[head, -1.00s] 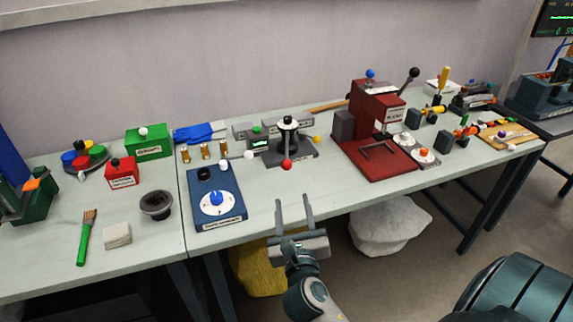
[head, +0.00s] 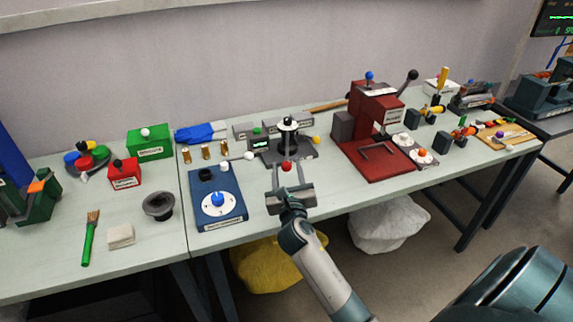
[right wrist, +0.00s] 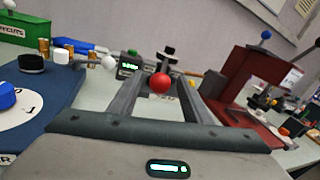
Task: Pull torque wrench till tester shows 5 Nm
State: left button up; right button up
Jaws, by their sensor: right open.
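The torque tester (head: 302,148) stands at the middle of the bench, with a small green-lit display (head: 259,143) whose digits I cannot read surely. The display also shows in the right wrist view (right wrist: 129,67). A lever ending in a red ball (head: 286,167), apparently the torque wrench handle, points toward me from the tester. My right gripper (head: 287,172) is open, coming from the front, with a finger to each side of the red ball. In the right wrist view the ball (right wrist: 160,83) shows between the fingertips, not visibly gripped. My left gripper is not in view.
A blue dial box (head: 230,210) lies left of my right gripper. A red press (head: 375,165) stands to the right. A white ball knob (head: 249,155) sits left of the tester.

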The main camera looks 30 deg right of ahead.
jog(key=shift+x, duration=0.75)
grip_shut()
jog(key=shift+w+a+f+m+g+h+b, duration=0.1)
jog(key=shift+w+a+m+g+h+b, duration=0.3)
jog(key=shift+a+h, duration=0.2)
jog(key=shift+w+a+m+h, duration=0.35)
jog(key=shift+a+m+h, duration=0.05)
jog(key=shift+h, duration=0.1)
